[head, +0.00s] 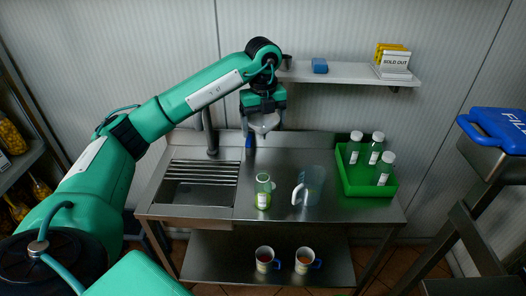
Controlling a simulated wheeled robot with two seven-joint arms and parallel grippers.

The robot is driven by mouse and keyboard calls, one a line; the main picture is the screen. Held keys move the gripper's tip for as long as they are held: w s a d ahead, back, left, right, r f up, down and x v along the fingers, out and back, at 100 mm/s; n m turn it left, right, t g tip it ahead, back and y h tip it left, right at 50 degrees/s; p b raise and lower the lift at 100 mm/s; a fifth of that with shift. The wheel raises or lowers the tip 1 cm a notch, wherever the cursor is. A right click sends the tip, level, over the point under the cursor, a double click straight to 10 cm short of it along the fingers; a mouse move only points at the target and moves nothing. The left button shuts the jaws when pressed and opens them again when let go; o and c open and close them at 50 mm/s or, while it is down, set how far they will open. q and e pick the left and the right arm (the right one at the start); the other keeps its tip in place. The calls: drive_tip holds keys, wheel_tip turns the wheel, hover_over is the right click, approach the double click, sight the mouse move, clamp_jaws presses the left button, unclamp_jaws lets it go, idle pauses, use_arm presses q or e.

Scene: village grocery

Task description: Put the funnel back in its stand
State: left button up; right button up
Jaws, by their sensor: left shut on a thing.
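My left gripper (264,111) is above the back of the steel counter, pointing down. It is shut on the pale, translucent funnel (263,124), which hangs below the fingers with its narrow end down. A small blue upright piece (249,143) shows just below and left of the funnel; I cannot tell whether it is part of the stand. No stand is clearly recognisable, and the gripper and funnel may hide part of it. My right gripper is not in view.
A bottle with green liquid (263,193) and a clear jug (313,184) stand on the counter (225,213). A green crate (370,190) holds three bottles at the right. A sink with a rack (197,178) and tap (210,135) is left. A wall shelf (345,73) is behind.

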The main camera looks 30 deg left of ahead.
use_arm(q)
wheel_tip(320, 180, up, 3)
drive_tip(key=shift+r, duration=0.3)
wheel_tip(320, 180, up, 5)
drive_tip(key=p, duration=0.4)
